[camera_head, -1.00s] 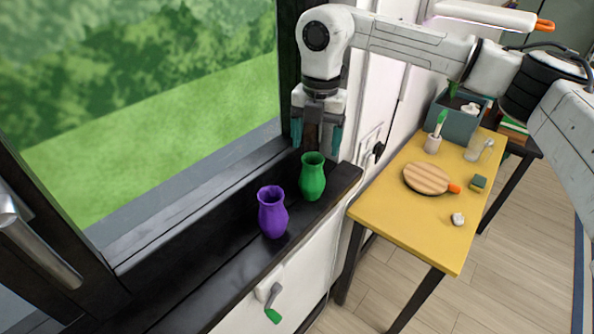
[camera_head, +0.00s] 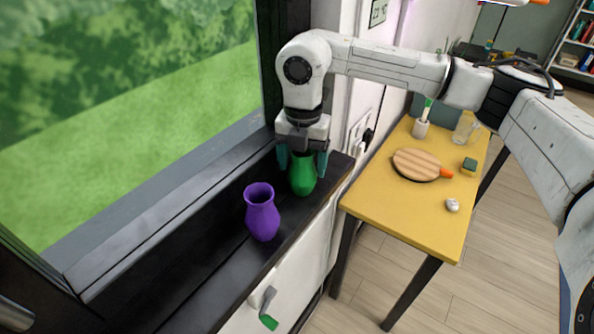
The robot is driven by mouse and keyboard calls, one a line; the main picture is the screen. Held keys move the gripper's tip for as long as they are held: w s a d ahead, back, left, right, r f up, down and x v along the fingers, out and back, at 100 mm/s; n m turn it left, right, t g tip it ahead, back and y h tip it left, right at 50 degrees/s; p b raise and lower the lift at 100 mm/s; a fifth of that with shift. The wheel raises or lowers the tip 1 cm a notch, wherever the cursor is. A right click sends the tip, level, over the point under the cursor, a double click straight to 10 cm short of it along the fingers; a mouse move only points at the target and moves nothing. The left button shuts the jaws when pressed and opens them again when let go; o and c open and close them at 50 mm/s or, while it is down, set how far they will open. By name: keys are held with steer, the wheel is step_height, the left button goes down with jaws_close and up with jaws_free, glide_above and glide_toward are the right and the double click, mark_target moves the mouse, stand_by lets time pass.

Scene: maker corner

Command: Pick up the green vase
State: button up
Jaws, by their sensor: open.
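The green vase (camera_head: 302,177) stands upright on the black window sill (camera_head: 205,279), near its far right end. My gripper (camera_head: 302,165) points down over the vase with its jaws open. One finger shows on each side of the vase's upper part. The rim of the vase is hidden by the gripper. I cannot tell whether the fingers touch it.
A purple vase (camera_head: 262,212) stands on the sill, left of and nearer than the green one. The window frame (camera_head: 165,200) runs along the sill's left. A yellow table (camera_head: 405,218) on the right holds a round wooden board (camera_head: 418,164), a glass jar (camera_head: 463,130) and small items.

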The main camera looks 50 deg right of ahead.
steer(key=shift+s+f, duration=0.1)
steer(key=shift+f, duration=0.8)
steer(key=c, duration=0.8)
steer(key=shift+r, duration=0.1)
